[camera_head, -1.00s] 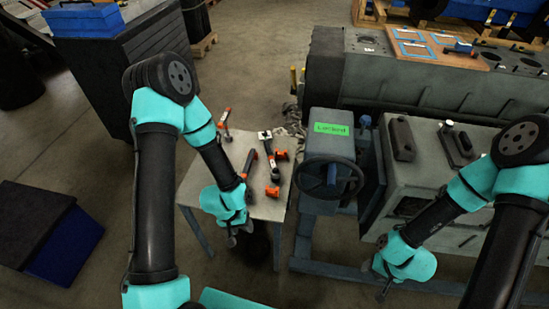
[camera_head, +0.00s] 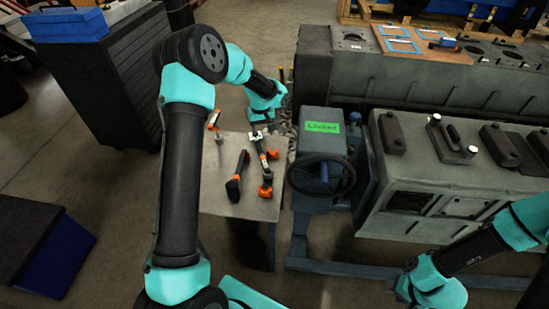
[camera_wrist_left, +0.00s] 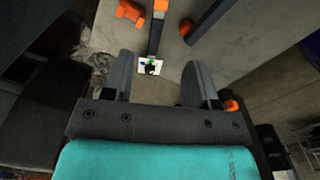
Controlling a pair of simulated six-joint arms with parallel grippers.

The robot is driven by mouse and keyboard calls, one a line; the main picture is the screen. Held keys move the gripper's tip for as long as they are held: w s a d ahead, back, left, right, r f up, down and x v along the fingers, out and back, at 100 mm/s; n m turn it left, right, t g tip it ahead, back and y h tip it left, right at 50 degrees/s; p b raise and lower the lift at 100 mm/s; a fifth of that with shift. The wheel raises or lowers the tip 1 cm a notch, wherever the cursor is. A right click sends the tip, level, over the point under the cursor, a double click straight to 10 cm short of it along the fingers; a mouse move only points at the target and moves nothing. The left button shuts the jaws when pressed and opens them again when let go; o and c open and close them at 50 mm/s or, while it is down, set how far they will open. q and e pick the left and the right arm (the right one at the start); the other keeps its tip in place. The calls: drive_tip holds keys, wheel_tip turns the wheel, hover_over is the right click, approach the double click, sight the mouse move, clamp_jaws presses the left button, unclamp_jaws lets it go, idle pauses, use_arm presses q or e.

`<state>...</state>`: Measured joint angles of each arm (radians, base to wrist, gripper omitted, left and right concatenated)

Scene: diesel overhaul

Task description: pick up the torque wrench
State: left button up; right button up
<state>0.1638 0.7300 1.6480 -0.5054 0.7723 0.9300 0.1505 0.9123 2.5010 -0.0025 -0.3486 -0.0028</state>
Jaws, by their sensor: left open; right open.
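Several orange-and-black tools lie on the small table (camera_head: 225,203). A long tool with a white square tag (camera_head: 258,145), which may be the torque wrench, lies near the table's far side. In the left wrist view its dark shaft (camera_wrist_left: 155,38) points down between my open left fingers (camera_wrist_left: 158,82), with the tag near the fingertips and not gripped. In the head view my left gripper (camera_head: 261,128) is over the far end of that tool. A black tool with an orange end (camera_head: 237,175) lies left of it. My right gripper (camera_head: 402,290) is low at the right, away from the table.
An orange-and-black tool (camera_head: 266,183) lies near the tagged one, and another (camera_head: 214,121) is at the table's far left. A machine with a handwheel (camera_head: 321,176) and a green label stands right of the table. A dark cabinet (camera_head: 108,85) stands behind left.

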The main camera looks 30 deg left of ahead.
idle(0.3)
use_arm(q)
hover_over(263, 157)
wheel_tip(263, 157, down, 12)
drive_tip(key=shift+f, duration=0.15)
idle(0.4)
drive_tip(key=shift+f, duration=2.6)
drive_tip(key=shift+c, duration=0.3)
clamp_jaws()
drive_tip(key=shift+r, duration=0.1)
